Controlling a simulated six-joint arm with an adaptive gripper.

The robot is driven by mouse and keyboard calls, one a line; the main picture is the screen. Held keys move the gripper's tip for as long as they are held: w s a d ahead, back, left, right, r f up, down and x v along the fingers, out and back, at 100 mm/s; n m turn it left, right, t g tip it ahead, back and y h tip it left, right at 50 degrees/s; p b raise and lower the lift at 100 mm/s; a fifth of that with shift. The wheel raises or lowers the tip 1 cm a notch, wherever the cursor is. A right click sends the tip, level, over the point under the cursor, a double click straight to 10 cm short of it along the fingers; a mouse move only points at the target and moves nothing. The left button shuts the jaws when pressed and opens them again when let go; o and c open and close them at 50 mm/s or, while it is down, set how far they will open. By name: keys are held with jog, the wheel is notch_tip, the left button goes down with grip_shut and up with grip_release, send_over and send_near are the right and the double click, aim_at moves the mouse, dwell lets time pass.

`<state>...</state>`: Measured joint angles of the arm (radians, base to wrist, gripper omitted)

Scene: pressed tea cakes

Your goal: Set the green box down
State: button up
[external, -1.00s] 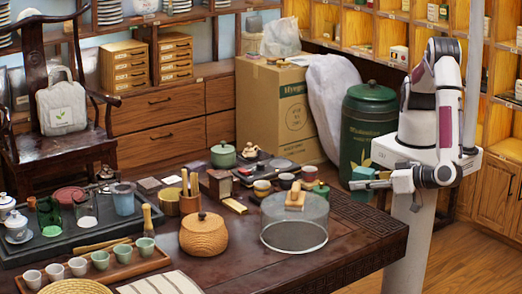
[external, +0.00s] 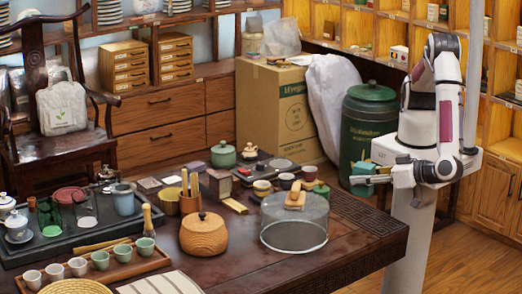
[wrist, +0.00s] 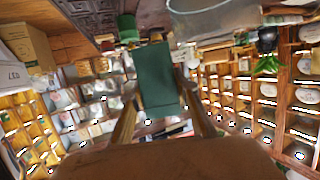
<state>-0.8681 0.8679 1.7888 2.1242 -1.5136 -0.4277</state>
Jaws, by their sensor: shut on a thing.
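My gripper (external: 371,180) is shut on the green box (wrist: 157,76), whose flat dark green face fills the middle of the wrist view between the two fingers. In the external view the green box (external: 362,168) shows small and teal at the end of my gripper. It is held in the air past the right end of the dark wooden table (external: 350,250), in front of the large green canister (external: 369,125) in the picture. Part of the box is hidden by the fingers.
A clear glass cover (external: 294,232) with a wooden handle stands near the table's right end. A woven lidded jar (external: 203,236) is left of it. Small cups and a tea tray (external: 60,240) crowd the left. The table's front right corner is bare.

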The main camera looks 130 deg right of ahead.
aim_at(364, 165)
jog(key=shift+r, duration=1.95)
jog(key=shift+w+r, duration=0.15)
jog(key=shift+r, duration=0.05)
jog(key=w+n+t+y, duration=0.8)
jog(key=w+n, duration=0.1)
jog(key=w, duration=2.9)
jog(key=shift+s+f, duration=0.1)
jog(key=shift+f, duration=2.4)
jog(key=shift+f, duration=3.1)
